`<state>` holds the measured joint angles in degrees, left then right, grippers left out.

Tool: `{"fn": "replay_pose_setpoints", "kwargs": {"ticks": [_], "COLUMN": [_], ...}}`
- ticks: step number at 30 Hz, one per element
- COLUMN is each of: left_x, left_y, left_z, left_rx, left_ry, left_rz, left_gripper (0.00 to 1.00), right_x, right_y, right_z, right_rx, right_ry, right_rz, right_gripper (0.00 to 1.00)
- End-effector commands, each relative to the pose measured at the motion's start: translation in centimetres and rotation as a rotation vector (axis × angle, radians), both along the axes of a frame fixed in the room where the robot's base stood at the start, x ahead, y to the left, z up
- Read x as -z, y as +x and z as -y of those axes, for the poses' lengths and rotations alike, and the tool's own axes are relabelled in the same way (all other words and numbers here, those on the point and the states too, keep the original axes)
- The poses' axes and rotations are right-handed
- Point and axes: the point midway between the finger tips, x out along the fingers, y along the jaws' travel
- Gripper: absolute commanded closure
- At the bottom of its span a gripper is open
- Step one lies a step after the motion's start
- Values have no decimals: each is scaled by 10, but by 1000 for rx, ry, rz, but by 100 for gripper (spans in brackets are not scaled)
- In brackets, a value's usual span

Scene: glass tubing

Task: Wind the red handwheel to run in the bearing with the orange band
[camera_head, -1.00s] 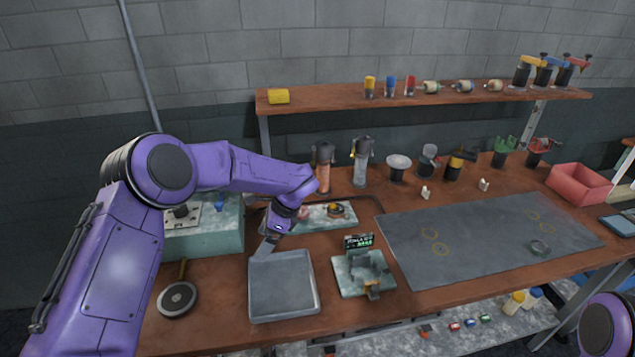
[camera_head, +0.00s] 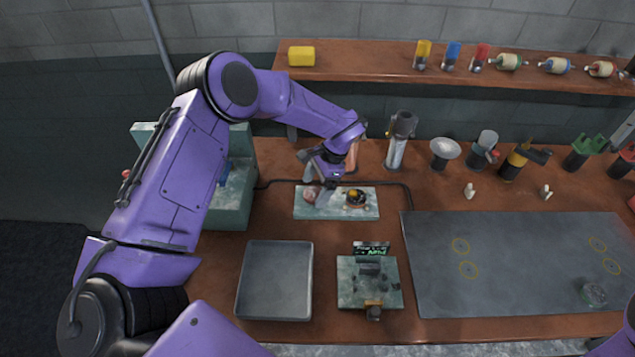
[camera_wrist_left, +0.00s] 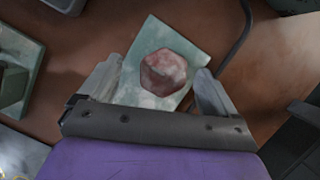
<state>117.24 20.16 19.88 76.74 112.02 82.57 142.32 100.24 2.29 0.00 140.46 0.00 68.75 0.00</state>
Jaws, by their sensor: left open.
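The red handwheel (camera_head: 310,195), a faceted, worn red knob, sits at the left end of a pale green plate (camera_head: 336,213) behind the tray. It shows clearly in the left wrist view (camera_wrist_left: 165,73). A dark round part with an orange-yellow piece (camera_head: 355,197) sits at the plate's right end; it looks like the banded bearing, but its detail is too small to tell. My left gripper (camera_head: 322,182) is over the plate's left part. In the left wrist view its open fingers (camera_wrist_left: 158,77) lie on either side of the handwheel, with no contact visible. My right gripper is out of view.
A grey tray (camera_head: 275,314) and a green fixture with a small display (camera_head: 350,297) stand in front of the plate. A dark cable (camera_head: 398,185) runs behind it. Bottles and tools line the back. A grey mat (camera_head: 530,260) lies right, mostly clear.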

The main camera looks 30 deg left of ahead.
Motion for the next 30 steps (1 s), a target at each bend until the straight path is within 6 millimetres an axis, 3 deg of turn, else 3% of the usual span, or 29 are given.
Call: {"fn": "replay_pose_setpoints", "kwargs": {"ticks": [4, 11, 15, 16, 30], "left_x": [13, 16, 16, 15, 15], "left_y": [2, 4, 3, 3, 3], "left_z": [-2, -2, -2, -3, -5], "left_rx": [0, 2, 1, 1, 18], "left_ry": [2, 2, 2, 2, 5], "left_rz": [-6, -7, -7, -7, -5], "left_gripper": [9, 12, 58, 64, 64], "right_x": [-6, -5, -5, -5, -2], "right_y": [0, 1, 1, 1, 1], "right_z": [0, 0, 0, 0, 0], "right_rx": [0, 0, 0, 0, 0], "right_ry": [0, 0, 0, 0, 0], "right_rz": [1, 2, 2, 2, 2], "right_gripper": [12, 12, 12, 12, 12]}}
